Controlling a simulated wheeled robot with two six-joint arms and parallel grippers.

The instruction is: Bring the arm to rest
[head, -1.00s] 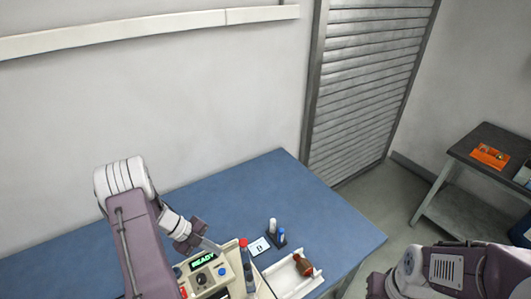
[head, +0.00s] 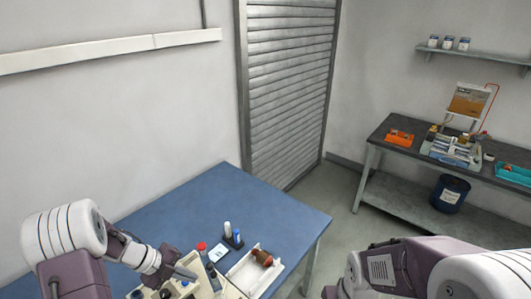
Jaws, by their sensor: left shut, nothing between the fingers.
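My left gripper (head: 184,272) is shut and empty, just above the cream winding machine (head: 205,291). The machine is cut off by the bottom edge, and its display is hidden or out of view. My left arm comes in from the lower left. A white tray (head: 242,279) right of the machine holds a brown-red part (head: 262,257). My right arm shows at the lower right, but its gripper is out of view.
The machine and tray stand on a blue-topped table (head: 175,222). A small holder (head: 234,240) with a white and a blue bottle stands behind the tray. A dark side bench (head: 385,130) with several items stands at the right. Floor shows between them.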

